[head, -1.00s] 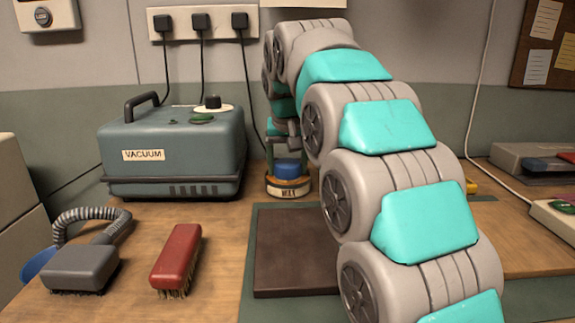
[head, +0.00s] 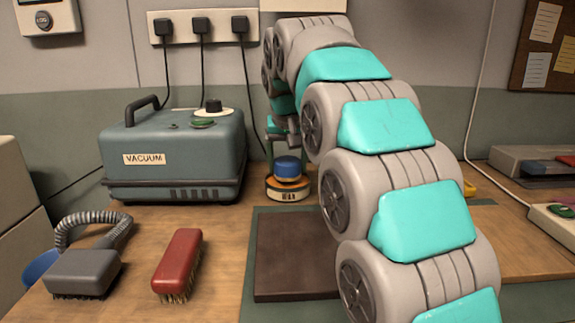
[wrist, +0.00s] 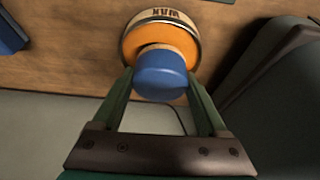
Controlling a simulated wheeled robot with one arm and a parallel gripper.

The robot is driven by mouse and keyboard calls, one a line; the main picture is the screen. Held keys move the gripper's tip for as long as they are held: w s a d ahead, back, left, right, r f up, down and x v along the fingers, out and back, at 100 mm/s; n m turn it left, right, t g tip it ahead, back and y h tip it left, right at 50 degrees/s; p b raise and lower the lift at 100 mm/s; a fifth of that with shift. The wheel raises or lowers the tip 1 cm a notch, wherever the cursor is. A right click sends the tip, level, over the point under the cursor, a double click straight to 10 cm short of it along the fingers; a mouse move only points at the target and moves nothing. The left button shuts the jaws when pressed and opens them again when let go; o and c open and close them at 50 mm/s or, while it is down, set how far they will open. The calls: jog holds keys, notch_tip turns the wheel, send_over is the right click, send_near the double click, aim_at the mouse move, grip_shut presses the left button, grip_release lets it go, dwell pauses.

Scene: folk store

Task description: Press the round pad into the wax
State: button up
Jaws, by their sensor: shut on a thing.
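The round pad (wrist: 160,75) has a blue upper part and a paler lower edge. My gripper (wrist: 160,82) is shut on it, with a green finger on each side. In the wrist view the pad lies over the orange wax (wrist: 138,38) in a round tin labelled WAX (wrist: 168,16). In the head view the blue pad (head: 288,167) stands at the tin (head: 290,196). My arm hides part of the gripper there. I cannot tell whether the pad's underside touches the wax.
A grey vacuum unit (head: 172,160) stands left of the tin. A red brush (head: 178,263) and a grey brush head with a hose (head: 83,272) lie in front of it. A dark board (head: 285,270) lies on the green mat, partly behind my arm.

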aim_at(287, 158)
jog(key=shift+r+p, duration=0.6)
jog(key=shift+r, duration=2.15)
jog(key=shift+d, duration=0.1)
